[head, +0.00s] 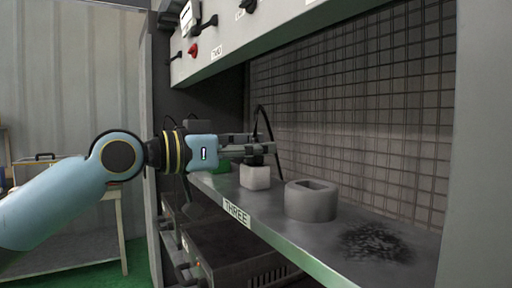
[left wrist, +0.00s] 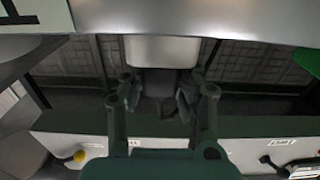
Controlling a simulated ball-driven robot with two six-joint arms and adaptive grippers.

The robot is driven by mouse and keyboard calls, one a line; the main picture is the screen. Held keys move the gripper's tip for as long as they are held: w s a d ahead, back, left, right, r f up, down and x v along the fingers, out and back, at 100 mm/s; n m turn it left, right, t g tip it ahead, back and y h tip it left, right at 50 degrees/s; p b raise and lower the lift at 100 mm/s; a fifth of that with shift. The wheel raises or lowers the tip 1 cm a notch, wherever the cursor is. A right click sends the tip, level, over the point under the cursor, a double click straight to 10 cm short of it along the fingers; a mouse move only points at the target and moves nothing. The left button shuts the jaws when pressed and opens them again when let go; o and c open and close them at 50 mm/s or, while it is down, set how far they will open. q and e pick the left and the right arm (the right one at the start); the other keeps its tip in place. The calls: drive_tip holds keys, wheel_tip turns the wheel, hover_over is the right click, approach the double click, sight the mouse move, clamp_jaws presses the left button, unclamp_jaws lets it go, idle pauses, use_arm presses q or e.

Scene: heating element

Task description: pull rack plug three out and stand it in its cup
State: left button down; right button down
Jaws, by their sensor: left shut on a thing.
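My left gripper (head: 268,150) is shut at the shelf by the label THREE (head: 236,213). In the left wrist view its fingers (left wrist: 164,95) close on a dark piece (left wrist: 160,82), which I take for plug three. A pale block (head: 255,178) is just below the fingers, at the shelf; it also shows in the left wrist view (left wrist: 162,50). I cannot tell whether the block and the dark piece are joined. A round grey cup (head: 311,203) with a squarish opening stands on the shelf to the right, empty as far as I see. My right gripper is out of view.
A black cable (head: 272,130) arcs behind the gripper. A green object (head: 221,167) is partly hidden behind it. A black scorched patch (head: 376,245) lies right of the cup.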

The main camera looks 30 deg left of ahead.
use_arm(q)
drive_tip(key=shift+f, duration=0.15)
drive_tip(key=c, duration=1)
unclamp_jaws()
drive_tip(key=shift+o, duration=0.2)
wheel_tip(320, 180, up, 10)
drive_tip(key=shift+r, duration=0.1)
